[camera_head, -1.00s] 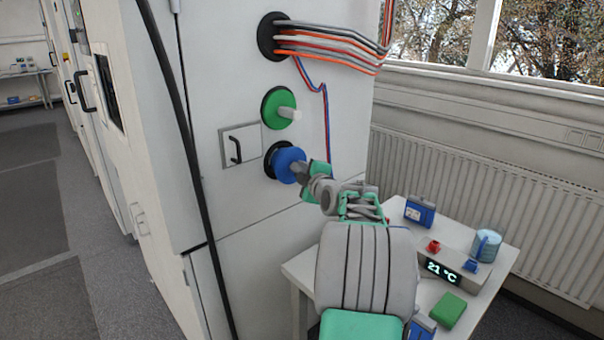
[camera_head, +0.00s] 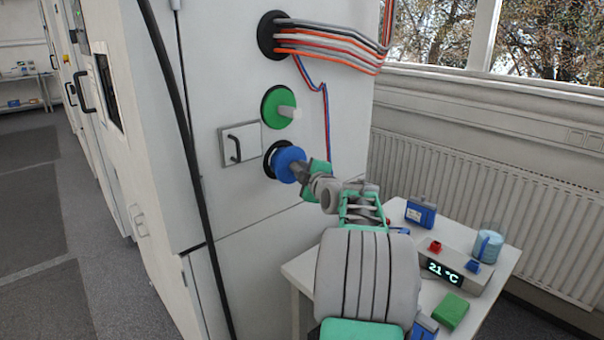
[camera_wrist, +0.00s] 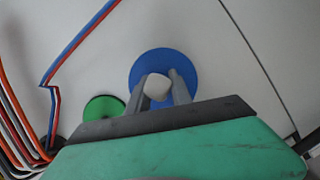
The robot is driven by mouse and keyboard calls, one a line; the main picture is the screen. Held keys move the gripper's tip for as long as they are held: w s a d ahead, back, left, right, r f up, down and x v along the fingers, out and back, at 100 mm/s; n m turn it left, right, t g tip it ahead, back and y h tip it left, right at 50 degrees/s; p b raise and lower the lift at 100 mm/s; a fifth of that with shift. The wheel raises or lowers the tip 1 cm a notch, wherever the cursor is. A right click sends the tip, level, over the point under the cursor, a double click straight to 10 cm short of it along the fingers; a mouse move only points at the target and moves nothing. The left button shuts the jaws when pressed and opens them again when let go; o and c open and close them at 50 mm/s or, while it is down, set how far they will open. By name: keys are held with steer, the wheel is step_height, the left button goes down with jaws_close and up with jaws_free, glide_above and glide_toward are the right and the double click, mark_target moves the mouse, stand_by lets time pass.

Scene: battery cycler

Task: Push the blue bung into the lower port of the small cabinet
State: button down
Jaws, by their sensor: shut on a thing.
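The blue bung (camera_head: 287,164) is a round blue disc with a pale grip, seen at the lower port (camera_head: 269,161) of the cabinet (camera_head: 240,80). The port's black ring shows behind the bung's left edge. My gripper (camera_head: 302,171) is shut on the bung's grip, coming from the right. In the wrist view the two fingers sit on either side of the pale grip, with the blue bung (camera_wrist: 164,63) flat behind them. The bung covers most of the port, and I cannot tell how deep it sits.
A green bung (camera_head: 276,107) fills the port above. Bundled cables (camera_head: 330,42) leave the top port, and a thin red-blue pair hangs close to my gripper. A handled panel (camera_head: 240,146) is at left. A white table (camera_head: 490,291) with several small items stands at right.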

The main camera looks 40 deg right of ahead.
mark_target(292, 166)
steer(key=shift+r, duration=0.2)
steer(key=shift+w+b, duration=0.55)
steer(key=shift+w, duration=0.4)
stand_by(0.4)
steer(key=shift+b, duration=1.25)
stand_by(0.5)
steer(key=shift+w+a, duration=0.1)
steer(key=shift+w, duration=1.35)
stand_by(0.8)
steer(key=c, duration=1.1)
jaws_free()
steer(key=shift+o, duration=0.4)
steer(key=shift+f, duration=0.25)
steer(key=o, duration=1)
steer(key=shift+r, duration=0.1)
